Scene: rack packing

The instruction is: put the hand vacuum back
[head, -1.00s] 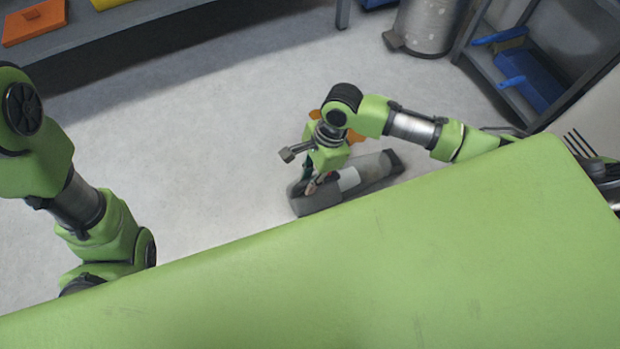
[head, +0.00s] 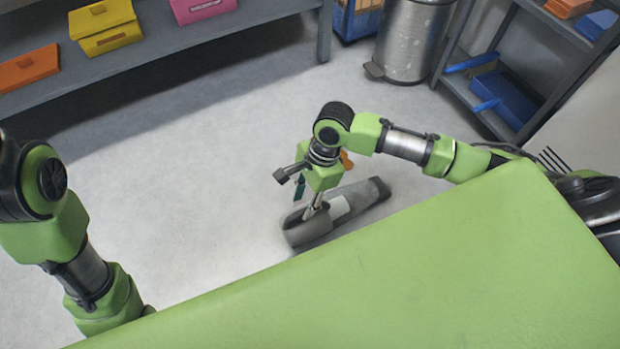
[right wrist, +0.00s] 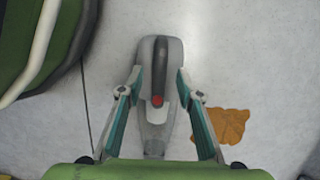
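The hand vacuum (head: 345,205) lies on the floor just beyond the green surface in front of me. It is grey with a pale middle part. In the right wrist view the hand vacuum (right wrist: 158,110) shows a dark handle and a red button. My right gripper (head: 309,212) points down at the vacuum's left end. In the right wrist view its fingers (right wrist: 159,75) are spread, one on each side of the vacuum; whether they touch it I cannot tell. My left arm is at the lower left, its gripper out of view.
An orange cloth-like patch (right wrist: 229,125) lies on the floor beside the vacuum. A shelf (head: 215,35) at the upper left bears yellow, pink and orange boxes. A metal bin (head: 412,40) and a rack (head: 470,98) with blue trays stand at the back right. Floor at left is clear.

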